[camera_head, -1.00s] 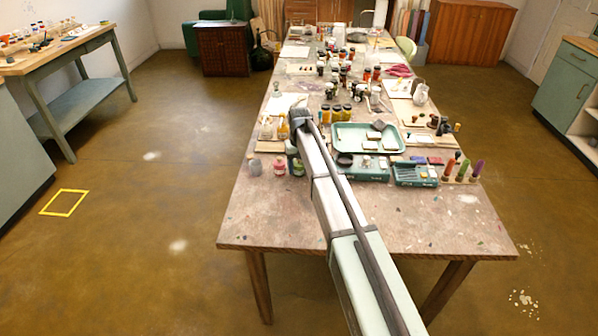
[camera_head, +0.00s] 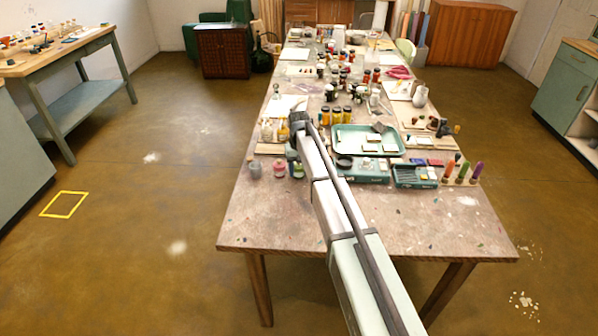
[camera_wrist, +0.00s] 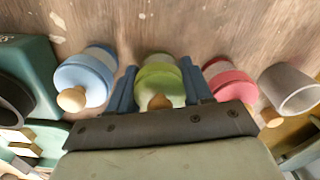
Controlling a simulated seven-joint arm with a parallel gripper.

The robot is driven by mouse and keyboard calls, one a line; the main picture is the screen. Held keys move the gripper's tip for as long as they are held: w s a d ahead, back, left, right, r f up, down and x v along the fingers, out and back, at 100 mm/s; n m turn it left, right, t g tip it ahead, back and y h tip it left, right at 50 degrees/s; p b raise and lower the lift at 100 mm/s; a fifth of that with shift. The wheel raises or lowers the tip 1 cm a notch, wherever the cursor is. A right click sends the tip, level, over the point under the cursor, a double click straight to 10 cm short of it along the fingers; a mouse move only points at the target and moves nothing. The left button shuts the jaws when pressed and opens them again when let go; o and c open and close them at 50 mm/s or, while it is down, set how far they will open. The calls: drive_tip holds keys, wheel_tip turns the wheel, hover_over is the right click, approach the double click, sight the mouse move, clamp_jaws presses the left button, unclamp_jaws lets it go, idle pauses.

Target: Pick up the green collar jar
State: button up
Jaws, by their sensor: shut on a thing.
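The green collar jar (camera_wrist: 159,78) shows in the wrist view, with a pale green collar and a round wooden knob. My gripper (camera_wrist: 158,70) is shut on it, one blue finger on each side. In the head view my gripper (camera_head: 297,150) is at the near left part of the table, over the row of small jars. The green jar there is small and mostly hidden by my gripper. I cannot tell whether it is clear of the tabletop.
A blue jar (camera_wrist: 85,75) stands close on the left in the wrist view, and a pink-red jar (camera_wrist: 230,80) close on the right. A grey cup (camera_wrist: 290,90) is beyond. A teal tray (camera_head: 340,147) lies to the right. The near table (camera_head: 290,220) is bare.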

wheel_tip(320, 180, up, 9)
drive_tip(key=shift+f, duration=0.2)
drive_tip(key=shift+d+r, duration=0.1)
drive_tip(key=shift+r, duration=0.2)
drive_tip(key=w+d+r, duration=0.2)
drive_tip(key=d, duration=1.4)
drive_tip(key=shift+w+d+r, duration=0.15)
drive_tip(key=shift+d+r, duration=0.05)
drive_tip(key=shift+f, duration=0.2)
drive_tip(key=shift+f, duration=1.8)
drive_tip(key=shift+f, duration=0.55)
